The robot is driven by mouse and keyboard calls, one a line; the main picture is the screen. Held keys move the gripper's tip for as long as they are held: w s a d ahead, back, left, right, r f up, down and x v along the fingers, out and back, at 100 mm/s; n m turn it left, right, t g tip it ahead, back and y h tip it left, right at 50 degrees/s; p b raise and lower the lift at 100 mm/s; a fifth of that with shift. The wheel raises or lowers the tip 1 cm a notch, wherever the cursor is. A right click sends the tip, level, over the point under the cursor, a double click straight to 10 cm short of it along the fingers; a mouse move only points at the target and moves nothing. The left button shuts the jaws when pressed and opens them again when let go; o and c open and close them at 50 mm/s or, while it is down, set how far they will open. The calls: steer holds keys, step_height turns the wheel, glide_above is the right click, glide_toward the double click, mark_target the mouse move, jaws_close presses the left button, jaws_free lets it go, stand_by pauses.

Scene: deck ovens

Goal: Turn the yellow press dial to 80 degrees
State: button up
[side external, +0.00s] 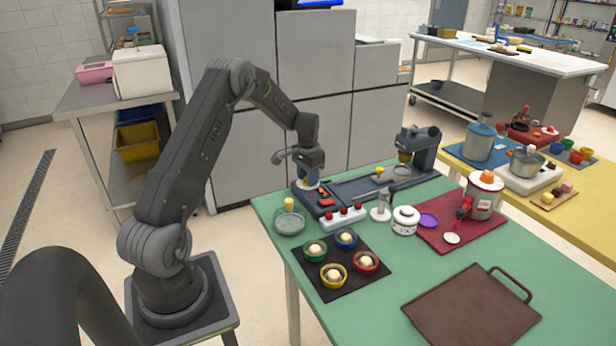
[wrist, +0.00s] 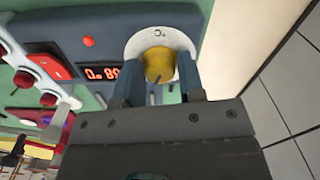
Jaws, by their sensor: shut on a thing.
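The yellow press dial (wrist: 158,64) sits on a round white plate (wrist: 140,42) with small marks in the wrist view. My gripper (wrist: 159,82) has a finger on each side of the dial and is shut on it. A short dark line shows on the dial's near face. A red-lit display (wrist: 103,75) beside the dial shows digits, but I cannot read them surely. In the side view my gripper (side external: 309,182) points down over the left end of the dark press unit (side external: 345,188), and it hides the dial there.
A red button (wrist: 88,41) is close to the display. A white block with red knobs (side external: 342,218) stands in front of the press unit. A glass dish (side external: 289,223) lies to its left. A black mat (side external: 333,290) with several coloured bowls is nearer the camera.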

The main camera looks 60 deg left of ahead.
stand_by(0.4)
steer(key=o, duration=0.9)
step_height(320, 180, up, 14)
steer(key=shift+f, duration=0.1)
